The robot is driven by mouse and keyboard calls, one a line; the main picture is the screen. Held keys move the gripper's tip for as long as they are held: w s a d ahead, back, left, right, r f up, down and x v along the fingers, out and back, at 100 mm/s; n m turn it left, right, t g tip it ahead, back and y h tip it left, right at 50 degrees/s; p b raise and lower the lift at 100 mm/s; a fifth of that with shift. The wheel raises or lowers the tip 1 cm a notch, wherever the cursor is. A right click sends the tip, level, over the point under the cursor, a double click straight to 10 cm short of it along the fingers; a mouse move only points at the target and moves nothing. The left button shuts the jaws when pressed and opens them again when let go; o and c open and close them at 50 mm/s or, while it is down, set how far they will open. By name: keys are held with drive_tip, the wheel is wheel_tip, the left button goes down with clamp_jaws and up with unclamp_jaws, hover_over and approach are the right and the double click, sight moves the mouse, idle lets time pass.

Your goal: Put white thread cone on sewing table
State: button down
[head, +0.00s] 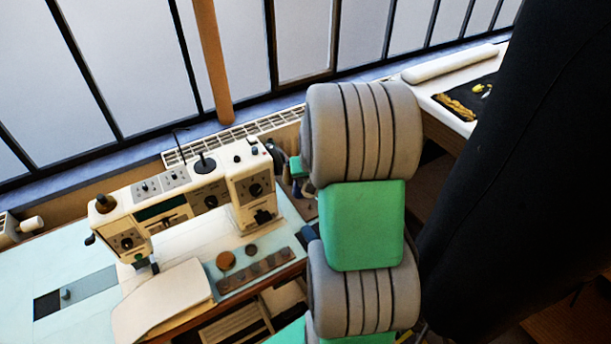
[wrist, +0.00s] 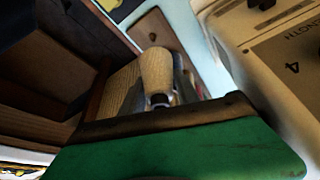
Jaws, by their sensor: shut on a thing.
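A pale cream, cone-like thing, which I take for the white thread cone (wrist: 156,68), shows in the wrist view just beyond the green edge of my gripper (wrist: 158,100). My gripper is shut on it; the fingers are mostly hidden. In the head view my grey and green arm hides most of the gripper and what it holds. The sewing table (head: 85,254) has a light blue top and stands at the left and lower left of the head view. My gripper appears behind the arm, near the machine's right end.
A cream sewing machine (head: 190,192) fills much of the table. A small white spool-like thing (head: 32,224) is at the far left. A large dark form (head: 510,170) fills the right side. A white table (head: 455,112) stands behind it. Bare tabletop shows left of the machine.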

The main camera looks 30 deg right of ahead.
sight(310, 195)
drive_tip(key=shift+s+f+b, duration=0.1)
drive_tip(key=shift+f+b, duration=0.2)
drive_tip(key=shift+f, duration=0.1)
drive_tip(key=shift+f+b, duration=2)
drive_tip(key=shift+f, duration=1.05)
drive_tip(key=c, duration=0.8)
unclamp_jaws()
drive_tip(key=v, duration=0.7)
drive_tip(key=shift+s+r, duration=0.15)
drive_tip(key=shift+r, duration=0.15)
drive_tip(key=shift+a, duration=0.1)
